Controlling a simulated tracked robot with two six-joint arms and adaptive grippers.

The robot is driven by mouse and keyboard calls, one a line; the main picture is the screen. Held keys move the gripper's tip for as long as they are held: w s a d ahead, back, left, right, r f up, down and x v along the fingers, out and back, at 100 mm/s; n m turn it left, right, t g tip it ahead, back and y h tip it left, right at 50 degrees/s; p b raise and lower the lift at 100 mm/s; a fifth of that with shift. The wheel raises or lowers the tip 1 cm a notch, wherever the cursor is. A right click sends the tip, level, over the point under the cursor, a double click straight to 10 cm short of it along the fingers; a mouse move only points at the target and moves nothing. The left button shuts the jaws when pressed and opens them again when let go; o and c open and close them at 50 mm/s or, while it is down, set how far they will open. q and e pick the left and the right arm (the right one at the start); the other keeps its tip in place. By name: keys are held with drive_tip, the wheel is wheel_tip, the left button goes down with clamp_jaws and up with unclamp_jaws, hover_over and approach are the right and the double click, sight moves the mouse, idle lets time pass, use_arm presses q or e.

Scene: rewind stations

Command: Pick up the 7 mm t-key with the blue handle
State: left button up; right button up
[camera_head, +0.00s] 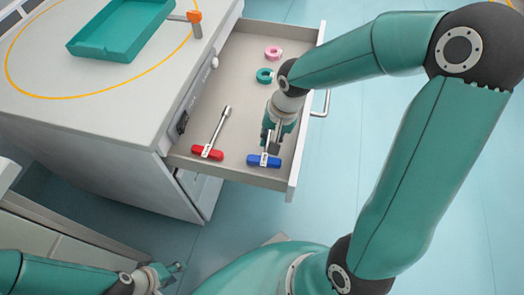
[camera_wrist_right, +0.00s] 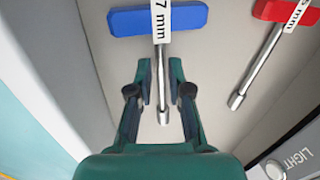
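The blue-handled t-key (camera_head: 263,161) lies in the open drawer near its front end. In the right wrist view its blue handle (camera_wrist_right: 185,20) carries a label reading 7 mm, and its metal shaft points toward my gripper. My right gripper (camera_head: 273,146) is open over the shaft. In the right wrist view its fingertips (camera_wrist_right: 162,75) stand on either side of the shaft, with a gap on each side. In the head view my gripper hides most of the shaft. My left gripper (camera_head: 172,270) is low at the bottom left, away from the drawer; its opening is unclear.
A red-handled t-key (camera_head: 207,152) lies to the left in the same drawer (camera_head: 248,48). A teal ring (camera_head: 265,75) and a pink ring (camera_head: 273,53) lie farther back. The drawer walls are close. A teal tray (camera_head: 118,28) and an orange-topped tool (camera_head: 195,22) are on the counter.

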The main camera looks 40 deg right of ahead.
drive_tip(key=shift+w+a+f, duration=0.1)
drive_tip(key=shift+a+f, duration=0.05)
drive_tip(key=shift+f, duration=0.7)
use_arm(q)
drive_tip(key=shift+f, duration=0.3)
use_arm(e)
drive_tip(key=shift+c, duration=0.3)
clamp_jaws()
